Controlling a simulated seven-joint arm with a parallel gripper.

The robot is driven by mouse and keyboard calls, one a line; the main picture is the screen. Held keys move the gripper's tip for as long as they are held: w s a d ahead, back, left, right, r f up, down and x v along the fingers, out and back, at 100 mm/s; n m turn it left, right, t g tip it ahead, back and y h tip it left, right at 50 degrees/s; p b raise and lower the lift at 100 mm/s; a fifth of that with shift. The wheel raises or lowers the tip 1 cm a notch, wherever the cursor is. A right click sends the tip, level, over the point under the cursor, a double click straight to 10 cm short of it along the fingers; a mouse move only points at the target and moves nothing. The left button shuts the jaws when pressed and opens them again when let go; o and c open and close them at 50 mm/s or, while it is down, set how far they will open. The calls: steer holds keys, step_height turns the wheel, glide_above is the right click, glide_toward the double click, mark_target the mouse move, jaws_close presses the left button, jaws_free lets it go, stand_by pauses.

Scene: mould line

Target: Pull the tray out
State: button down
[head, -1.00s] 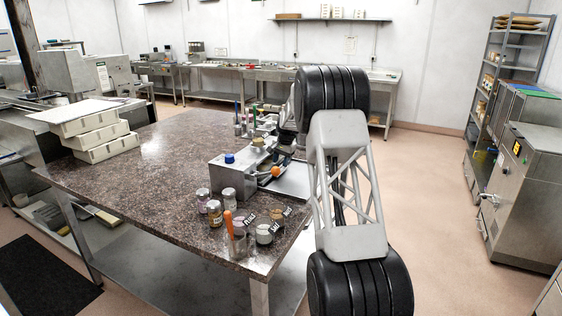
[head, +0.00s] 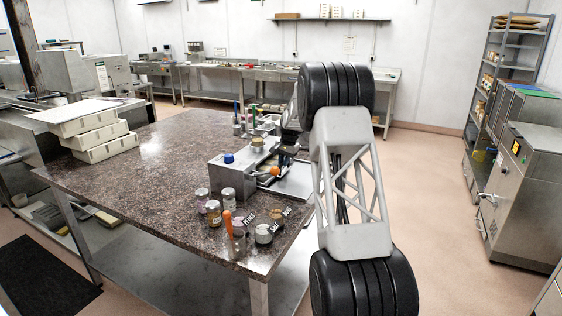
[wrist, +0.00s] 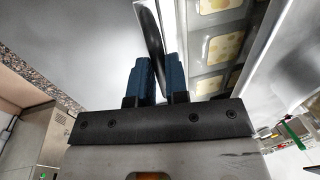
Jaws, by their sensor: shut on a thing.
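A flat, light metal tray (head: 294,184) sticks out from the right side of a grey steel box (head: 228,177) on the granite table. My gripper (wrist: 157,80) has its two blue fingers shut on a dark, curved handle (wrist: 150,30) in the wrist view. In the head view the gripper is small and dark beside the box, and my arm hides part of the tray's right end. To the right of the fingers in the wrist view, a metal frame holds several square cells with yellowish patterned contents (wrist: 218,53).
Jars (head: 214,212) and small labelled cups (head: 264,233) stand at the table's near corner (head: 258,267). White trays are stacked (head: 98,137) at the far left. Right of the table, the floor (head: 425,180) is clear up to steel cabinets (head: 525,190).

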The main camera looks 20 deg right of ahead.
steer(key=s+d, duration=1.2)
steer(key=shift+s+d, duration=0.2)
steer(key=shift+d, duration=0.05)
steer(key=c, duration=1.4)
jaws_free()
steer(key=shift+s+d, duration=0.1)
steer(key=shift+d, duration=0.05)
steer(key=shift+o, duration=1.4)
step_height(320, 180, up, 8)
steer(key=s, duration=0.1)
steer(key=shift+d+f, duration=0.2)
steer(key=shift+d, duration=0.25)
